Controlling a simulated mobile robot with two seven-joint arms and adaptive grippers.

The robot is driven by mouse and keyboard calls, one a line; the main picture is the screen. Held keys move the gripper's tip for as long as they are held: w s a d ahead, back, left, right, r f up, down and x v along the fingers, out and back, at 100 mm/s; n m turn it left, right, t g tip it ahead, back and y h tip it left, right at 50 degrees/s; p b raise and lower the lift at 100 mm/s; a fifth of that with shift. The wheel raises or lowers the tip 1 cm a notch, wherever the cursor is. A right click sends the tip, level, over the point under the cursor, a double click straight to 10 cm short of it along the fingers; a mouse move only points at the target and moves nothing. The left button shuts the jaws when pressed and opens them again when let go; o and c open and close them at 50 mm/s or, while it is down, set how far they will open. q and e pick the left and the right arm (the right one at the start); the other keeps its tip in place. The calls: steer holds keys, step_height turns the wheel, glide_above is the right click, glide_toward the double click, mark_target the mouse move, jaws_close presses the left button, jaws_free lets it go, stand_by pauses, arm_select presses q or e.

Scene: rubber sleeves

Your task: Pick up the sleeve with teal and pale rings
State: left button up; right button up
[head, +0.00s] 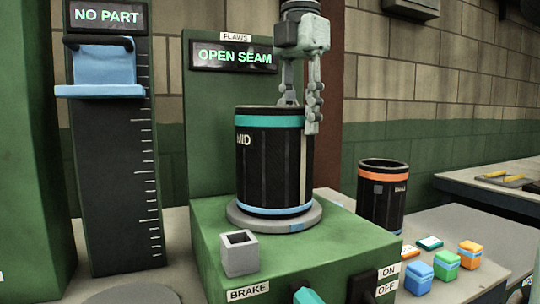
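A black sleeve stands upright on a round grey turntable (234,216). This sleeve (262,165) has a teal ring near its top, a pale blue ring near its foot, the letters "MID" and a pale vertical strip on its right side. My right gripper (300,108) points down at the right part of its rim. One finger is outside the wall; the other drops behind the front rim, its tip hidden. Whether the fingers press on the wall I cannot tell. My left gripper is not in view.
The turntable sits on a green machine (330,240) with a grey block (239,253) and brake switch in front. An "OPEN SEAM" display (234,57) is behind. An orange-ringed sleeve (381,195) stands right, near several coloured blocks (445,265). A gauge (115,160) reading "NO PART" stands left.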

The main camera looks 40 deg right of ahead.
mark_target(275, 157)
step_height(275, 157, down, 7)
steer(key=shift+s+d, duration=0.15)
steer(key=shift+r, duration=0.1)
jaws_close()
stand_by(0.5)
